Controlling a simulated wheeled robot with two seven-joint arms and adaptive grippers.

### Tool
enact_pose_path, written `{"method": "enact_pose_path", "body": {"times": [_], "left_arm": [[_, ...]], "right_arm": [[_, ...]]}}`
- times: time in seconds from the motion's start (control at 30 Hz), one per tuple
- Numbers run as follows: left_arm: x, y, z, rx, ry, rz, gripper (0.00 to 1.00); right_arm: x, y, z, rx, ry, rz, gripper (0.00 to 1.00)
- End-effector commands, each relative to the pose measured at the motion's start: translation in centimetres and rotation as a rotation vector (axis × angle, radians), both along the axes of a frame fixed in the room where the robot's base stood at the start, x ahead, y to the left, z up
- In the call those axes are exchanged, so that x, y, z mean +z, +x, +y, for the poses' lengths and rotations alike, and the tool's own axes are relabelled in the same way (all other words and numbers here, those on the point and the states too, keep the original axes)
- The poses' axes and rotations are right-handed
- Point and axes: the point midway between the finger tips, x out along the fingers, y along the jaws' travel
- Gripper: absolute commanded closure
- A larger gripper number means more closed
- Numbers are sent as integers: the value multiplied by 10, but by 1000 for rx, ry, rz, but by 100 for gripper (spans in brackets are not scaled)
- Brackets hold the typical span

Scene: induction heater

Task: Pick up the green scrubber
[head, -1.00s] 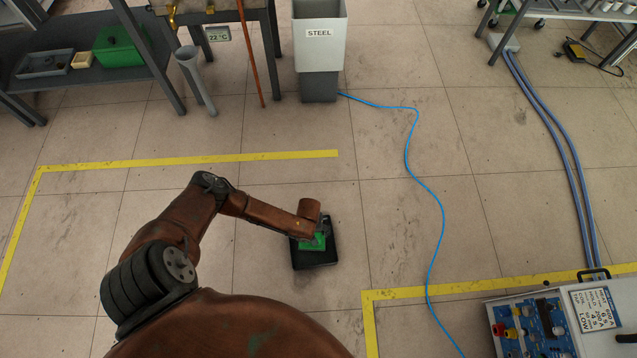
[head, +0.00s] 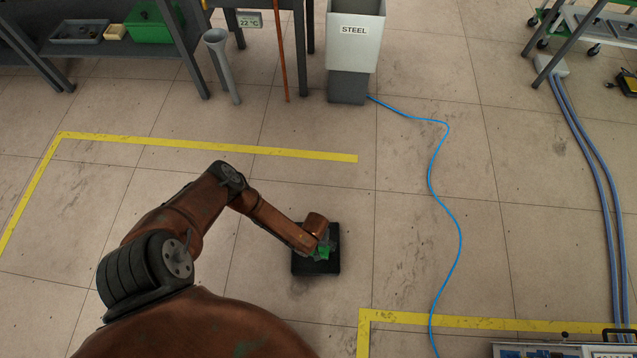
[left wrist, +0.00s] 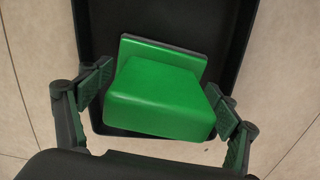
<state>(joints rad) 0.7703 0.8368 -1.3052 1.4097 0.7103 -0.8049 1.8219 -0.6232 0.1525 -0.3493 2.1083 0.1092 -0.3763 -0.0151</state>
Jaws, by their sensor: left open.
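The green scrubber (left wrist: 158,95) sits in a shallow black tray (left wrist: 240,20) on the floor. In the left wrist view it lies between the two open fingers of my left gripper (left wrist: 155,105), with a gap at the left finger and the right finger close to its side. In the head view the scrubber (head: 322,252) is partly hidden by my left gripper (head: 328,246), which is over the black tray (head: 303,266). My right gripper is not in view.
Yellow floor tape (head: 210,147) runs behind and left of the tray. A blue cable (head: 433,180) lies to the right. A bin marked STEEL (head: 355,40) and a grey bench (head: 180,50) stand at the back. Bare floor surrounds the tray.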

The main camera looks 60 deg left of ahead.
Motion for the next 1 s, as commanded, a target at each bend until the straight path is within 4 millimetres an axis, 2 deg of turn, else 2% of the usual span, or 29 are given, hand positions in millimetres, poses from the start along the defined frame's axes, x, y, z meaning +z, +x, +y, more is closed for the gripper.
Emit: {"method": "enact_pose_path", "body": {"times": [0.23, 0.9, 1.0], "left_arm": [[1, 1, 0, 0, 0, -1, 19], [0, 1, 0, 0, 0, -1, 65], [1, 1, 0, 0, 0, -1, 67]], "right_arm": [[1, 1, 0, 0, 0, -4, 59], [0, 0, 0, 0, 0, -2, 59], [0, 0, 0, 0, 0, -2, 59]]}}
